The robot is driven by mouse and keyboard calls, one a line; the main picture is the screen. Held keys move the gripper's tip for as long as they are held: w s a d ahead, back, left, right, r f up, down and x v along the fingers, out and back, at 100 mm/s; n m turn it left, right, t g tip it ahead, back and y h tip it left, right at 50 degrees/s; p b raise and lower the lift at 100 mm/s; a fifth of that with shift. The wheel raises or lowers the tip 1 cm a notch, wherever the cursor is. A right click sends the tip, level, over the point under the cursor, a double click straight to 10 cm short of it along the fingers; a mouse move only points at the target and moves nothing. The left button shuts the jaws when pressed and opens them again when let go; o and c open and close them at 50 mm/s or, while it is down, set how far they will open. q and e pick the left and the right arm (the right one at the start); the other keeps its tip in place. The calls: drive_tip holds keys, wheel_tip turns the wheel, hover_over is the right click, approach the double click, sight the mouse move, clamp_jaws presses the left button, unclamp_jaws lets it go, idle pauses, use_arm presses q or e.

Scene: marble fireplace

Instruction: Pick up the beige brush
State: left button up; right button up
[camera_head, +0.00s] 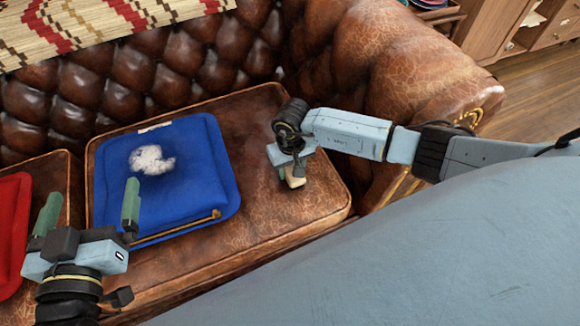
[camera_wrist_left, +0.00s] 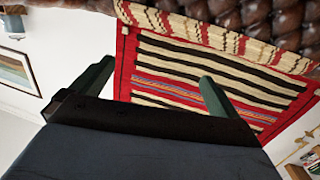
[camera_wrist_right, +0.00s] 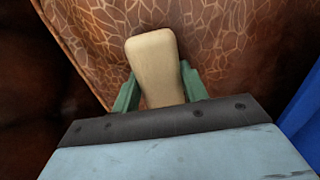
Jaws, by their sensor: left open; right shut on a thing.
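The beige brush (camera_wrist_right: 155,62) is between the two green fingers of my right gripper (camera_wrist_right: 156,90) in the right wrist view, with its rounded end sticking out beyond them. In the head view the brush (camera_head: 295,181) shows as a small pale piece under my right gripper (camera_head: 287,172), over the right part of the leather seat. My right gripper is shut on it. I cannot tell whether the brush still touches the seat. My left gripper (camera_head: 88,207) is open and empty at the left, near the blue cushion; its spread fingers also show in the left wrist view (camera_wrist_left: 150,80).
A brown leather sofa seat (camera_head: 270,215) lies below both grippers. On it is a blue cushion (camera_head: 190,190) with a white fluffy patch (camera_head: 151,160). A red cushion (camera_head: 12,230) is at the left edge. The sofa's tufted back and armrest (camera_head: 400,60) bound the seat.

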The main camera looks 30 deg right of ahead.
sight(291, 167)
drive_tip(key=shift+r, duration=0.1)
drive_tip(key=shift+r, duration=0.15)
wheel_tip(291, 167, up, 5)
drive_tip(key=shift+f+p, duration=0.1)
drive_tip(key=shift+p, duration=1.05)
use_arm(q)
drive_tip(key=s+a+f+g+y+p, duration=0.1)
drive_tip(key=s+a+f+g+y, duration=0.2)
drive_tip(key=s+f+g, duration=0.7)
wheel_tip(291, 167, down, 2)
drive_tip(key=a, duration=0.2)
drive_tip(key=shift+s+a+f+n+g+y+p, duration=0.2)
drive_tip(key=shift+a+n+g+y+p, duration=0.1)
drive_tip(key=shift+g+y+p, duration=0.1)
use_arm(e)
wheel_tip(291, 167, up, 5)
drive_tip(key=shift+f, duration=0.1)
